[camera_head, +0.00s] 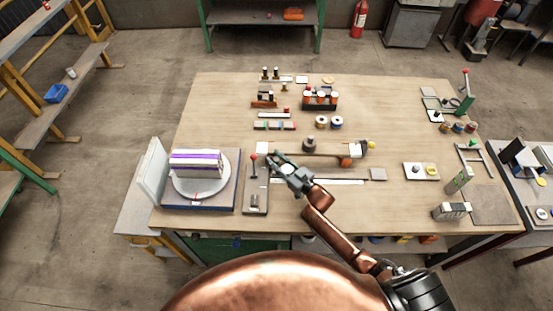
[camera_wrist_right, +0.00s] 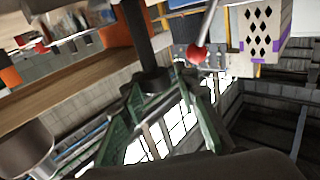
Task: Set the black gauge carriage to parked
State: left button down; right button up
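A small dark carriage (camera_head: 309,144) sits on a long rail (camera_head: 328,151) in the middle of the table. I take it for the black gauge carriage. My right gripper (camera_head: 275,161) is to its left, near the rail's left end and apart from the carriage. In the right wrist view, the green fingers of the right gripper (camera_wrist_right: 162,84) stand apart. A black post with a wider foot (camera_wrist_right: 153,78) shows at their tips. I cannot tell whether they touch it or which part it is. My left gripper is not in view.
A red-knobbed lever (camera_head: 253,158) stands left of my right gripper; its red ball shows in the wrist view (camera_wrist_right: 195,55). A turntable (camera_head: 203,190) bears a white and purple block (camera_head: 196,164). Blocks and racks stand behind the rail. The table's front right is partly clear.

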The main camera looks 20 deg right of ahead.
jog(key=o, duration=0.3)
jog(key=shift+w+a, duration=0.1)
jog(key=shift+o, duration=0.2)
jog(key=shift+d, duration=0.2)
jog(key=v, duration=1.2)
jog(key=shift+a, duration=0.1)
